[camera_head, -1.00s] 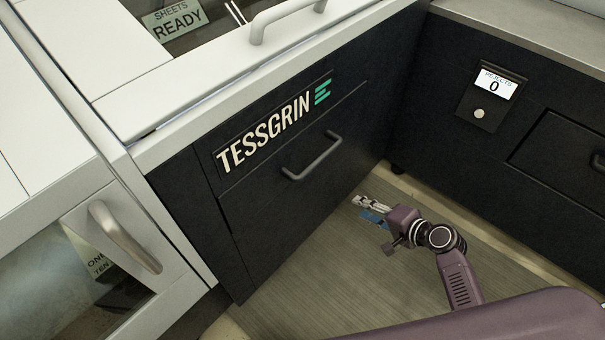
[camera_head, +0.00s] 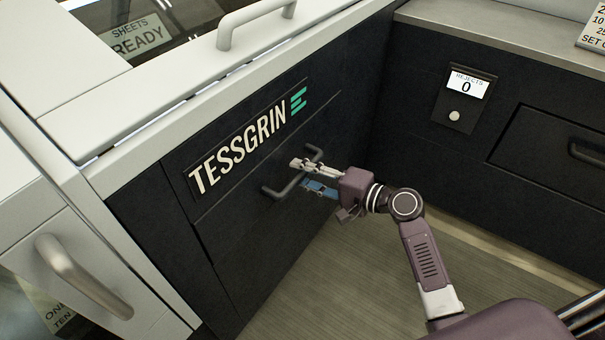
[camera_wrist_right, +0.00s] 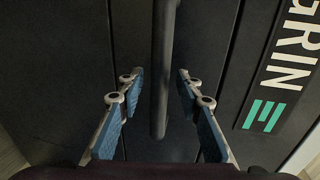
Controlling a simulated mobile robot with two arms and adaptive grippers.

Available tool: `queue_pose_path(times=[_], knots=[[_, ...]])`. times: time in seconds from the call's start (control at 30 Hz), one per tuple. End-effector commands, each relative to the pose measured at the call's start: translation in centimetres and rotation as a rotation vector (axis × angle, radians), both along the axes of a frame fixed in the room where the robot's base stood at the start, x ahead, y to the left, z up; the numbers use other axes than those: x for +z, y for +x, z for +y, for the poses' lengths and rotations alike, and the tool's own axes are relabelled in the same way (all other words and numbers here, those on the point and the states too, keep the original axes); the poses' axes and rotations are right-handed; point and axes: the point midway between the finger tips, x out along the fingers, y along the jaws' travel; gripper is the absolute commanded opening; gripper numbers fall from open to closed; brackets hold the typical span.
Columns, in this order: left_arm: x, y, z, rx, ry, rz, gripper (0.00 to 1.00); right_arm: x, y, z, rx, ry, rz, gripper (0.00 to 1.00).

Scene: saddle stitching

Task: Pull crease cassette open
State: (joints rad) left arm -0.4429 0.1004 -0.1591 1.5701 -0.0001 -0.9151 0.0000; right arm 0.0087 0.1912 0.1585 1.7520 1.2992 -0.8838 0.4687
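The crease cassette appears to be the dark drawer front (camera_head: 235,245) below the TESSGRIN label, flush with the cabinet. Its grey bar handle (camera_head: 283,190) is partly covered by my right gripper (camera_head: 305,175). The right gripper is open, with one finger above and one below the handle. In the right wrist view the handle (camera_wrist_right: 162,70) runs between the two blue-padded fingers (camera_wrist_right: 158,92), with a gap on each side. My left gripper is not in view.
A neighbouring dark cabinet stands at the right with a rejects counter (camera_head: 466,87) and another drawer handle (camera_head: 588,152). A pale door handle (camera_head: 82,277) is at lower left. A bar handle (camera_head: 255,25) is on top. Floor below is clear.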

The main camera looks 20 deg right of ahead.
Motion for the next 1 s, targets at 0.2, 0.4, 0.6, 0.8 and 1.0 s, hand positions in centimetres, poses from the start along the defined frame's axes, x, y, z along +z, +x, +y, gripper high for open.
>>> queue_pose_path(times=[0.2,0.4,0.6,0.8,1.0], knots=[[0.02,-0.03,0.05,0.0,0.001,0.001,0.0,-0.13,0.3,0.22,-0.001,-0.002,0.0,0.33],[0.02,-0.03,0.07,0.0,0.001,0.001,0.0,-0.12,0.28,0.22,-0.001,-0.002,0.0,0.22],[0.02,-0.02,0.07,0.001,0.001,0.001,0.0,-0.13,0.27,0.21,-0.001,-0.002,0.0,0.0],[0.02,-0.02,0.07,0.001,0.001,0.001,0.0,-0.14,0.26,0.2,-0.001,-0.002,0.0,0.0],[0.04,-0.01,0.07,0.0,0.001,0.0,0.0,-0.16,0.3,0.24,-0.001,-0.002,0.001,0.0]])
